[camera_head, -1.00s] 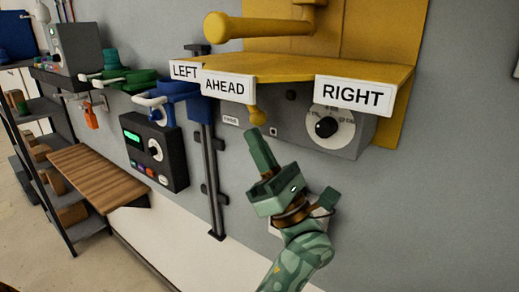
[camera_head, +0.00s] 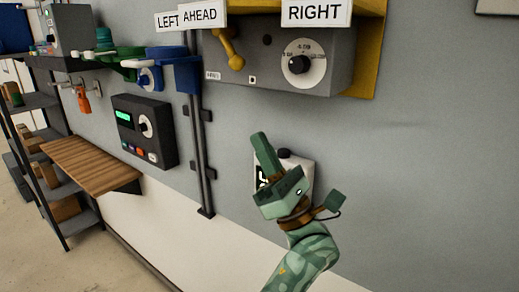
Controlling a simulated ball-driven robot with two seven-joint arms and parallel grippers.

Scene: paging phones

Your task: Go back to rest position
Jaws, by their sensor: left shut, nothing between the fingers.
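My left gripper (camera_head: 262,142) is green, with its arm rising from the bottom of the head view. Its fingers are shut, empty and point up and slightly left. It is in front of the grey wall, below the grey box (camera_head: 345,72) and apart from it in the picture. The box carries a yellow lever (camera_head: 230,52) and a black dial (camera_head: 299,65). A white wall plate with a black part (camera_head: 292,160) is partly hidden behind the gripper. My right gripper is not in view.
Signs reading LEFT, AHEAD and RIGHT (camera_head: 315,12) hang above the box. To the left are a blue phone holder (camera_head: 183,70), a black keypad unit (camera_head: 143,130), a wooden shelf (camera_head: 90,163) and a dark rack (camera_head: 40,190).

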